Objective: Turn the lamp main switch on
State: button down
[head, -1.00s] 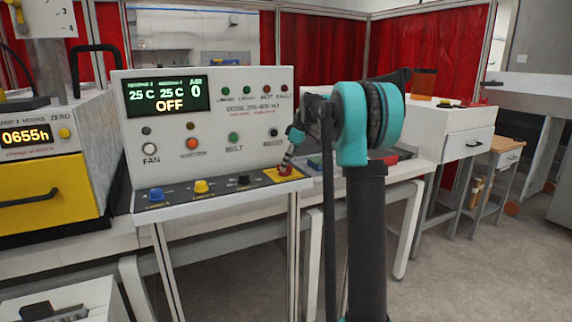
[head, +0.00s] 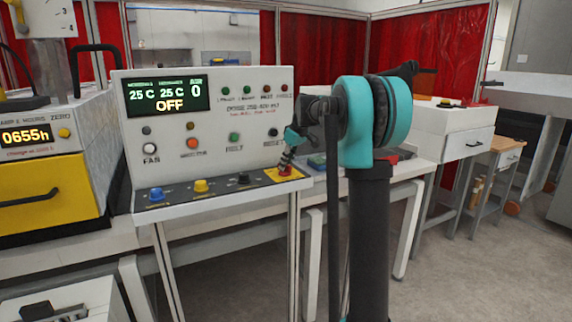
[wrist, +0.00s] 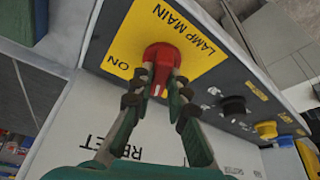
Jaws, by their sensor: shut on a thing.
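The lamp main switch (wrist: 160,58) is a red rotary knob on a yellow plate (wrist: 190,30) that reads LAMP MAIN, with ON printed at one corner. In the head view the red knob (head: 285,170) is at the right end of the machine's sloped dark panel. My gripper (wrist: 160,88) is shut on the red knob, with one finger on each side of it. A white mark shows on the knob between the fingertips. In the head view my gripper (head: 287,160) reaches down onto the knob from above and hides part of it.
Black, yellow and blue knobs (head: 201,186) sit left of the switch on the same panel. The display (head: 167,96) reads OFF. The upright face behind has a row of buttons, including RESET. A green block (wrist: 25,18) lies beside the panel.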

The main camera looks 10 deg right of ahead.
jog(key=m+h, duration=0.1)
jog(key=m, duration=0.2)
jog(key=m+t+h, duration=0.1)
jog(key=m, duration=0.3)
jog(key=shift+s+a+h, duration=0.1)
jog(key=shift+a+h, duration=0.1)
jog(key=shift+h, duration=0.1)
jog(key=m+h, duration=0.1)
jog(key=m, duration=0.2)
jog(key=m+h, duration=0.1)
jog(key=m, duration=0.2)
jog(key=shift+a+m, duration=0.15)
jog(key=shift+m, duration=0.15)
jog(key=shift+h, duration=0.3)
jog(key=c, duration=1.5)
grip_release()
jog(key=shift+r, duration=0.15)
jog(key=v, duration=1.1)
jog(key=shift+r, duration=0.4)
jog(key=shift+s+f, duration=0.1)
